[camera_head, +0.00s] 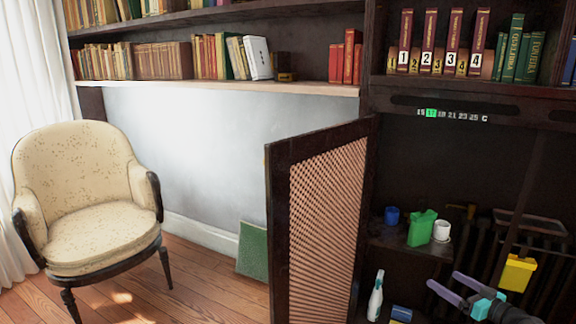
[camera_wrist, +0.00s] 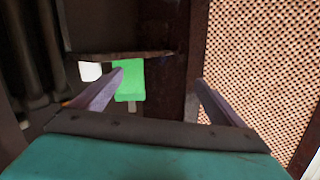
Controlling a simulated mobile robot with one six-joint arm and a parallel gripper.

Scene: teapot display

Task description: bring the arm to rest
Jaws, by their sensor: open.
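My gripper (camera_head: 451,288) is at the lower right of the head view, in front of the open cabinet. Its two purple fingers are spread apart, with nothing between them. In the wrist view my gripper (camera_wrist: 160,88) also shows open, with the cabinet's upright post beyond the fingers. The lattice cabinet door (camera_head: 322,225) stands open to the left of my gripper; it also shows in the wrist view (camera_wrist: 262,70) on the right.
A green container (camera_head: 421,228), a white cup (camera_head: 441,231) and a blue cup (camera_head: 391,216) stand on the cabinet shelf. A white bottle (camera_head: 375,298) stands below. A yellow container (camera_head: 517,272) is right of my gripper.

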